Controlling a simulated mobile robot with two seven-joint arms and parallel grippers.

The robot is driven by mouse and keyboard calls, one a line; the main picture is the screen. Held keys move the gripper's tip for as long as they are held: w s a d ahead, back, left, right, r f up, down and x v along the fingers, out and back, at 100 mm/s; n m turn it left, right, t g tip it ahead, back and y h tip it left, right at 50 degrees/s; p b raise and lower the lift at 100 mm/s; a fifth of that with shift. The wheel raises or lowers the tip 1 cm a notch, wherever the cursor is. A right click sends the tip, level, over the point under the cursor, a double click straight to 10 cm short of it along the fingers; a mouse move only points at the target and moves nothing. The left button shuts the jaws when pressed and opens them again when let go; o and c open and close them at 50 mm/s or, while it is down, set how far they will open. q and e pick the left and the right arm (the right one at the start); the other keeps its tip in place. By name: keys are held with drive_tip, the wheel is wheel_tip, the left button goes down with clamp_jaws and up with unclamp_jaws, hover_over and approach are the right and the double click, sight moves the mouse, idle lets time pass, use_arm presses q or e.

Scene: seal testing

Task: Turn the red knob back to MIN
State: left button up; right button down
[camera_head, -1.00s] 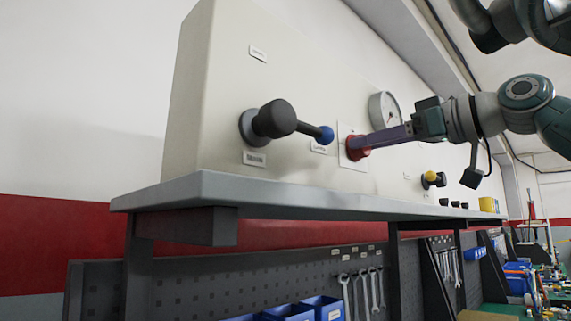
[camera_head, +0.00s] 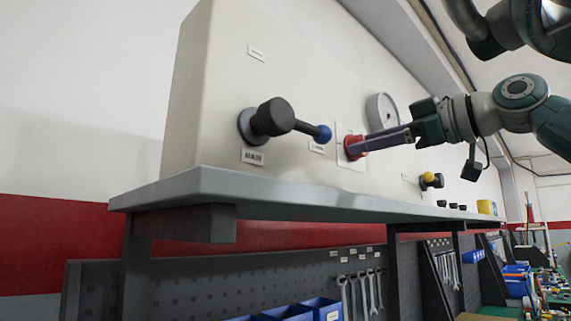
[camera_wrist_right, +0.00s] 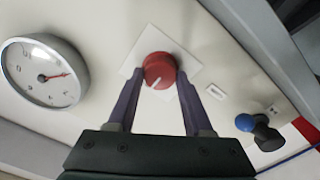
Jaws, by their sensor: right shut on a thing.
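The red knob (camera_head: 354,147) sits on a white plate on the front of the beige panel (camera_head: 220,110). In the right wrist view the red knob (camera_wrist_right: 158,68) shows a white pointer line toward the lower left of its face. My right gripper (camera_head: 365,145) reaches in from the right with its purple fingers at the knob. In the wrist view the fingers of the right gripper (camera_wrist_right: 159,76) lie on both sides of the knob, shut on it. The MIN marking cannot be read. My left gripper is not in view.
A round gauge (camera_head: 382,111) is beside the knob; its red needle shows on the gauge in the wrist view (camera_wrist_right: 45,72). A black lever with a blue ball (camera_head: 322,134) is left of the knob. A yellow-tipped knob (camera_head: 429,178) is lower right. The grey shelf (camera_head: 300,200) runs below.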

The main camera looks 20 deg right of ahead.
drive_tip(key=shift+c, duration=1.5)
unclamp_jaws()
drive_tip(key=shift+s+f, duration=0.1)
drive_tip(key=shift+s, duration=0.1)
drive_tip(key=b+v, duration=0.6)
drive_tip(key=v, duration=0.3)
drive_tip(key=shift+s, duration=0.25)
drive_tip(key=shift+d, duration=0.15)
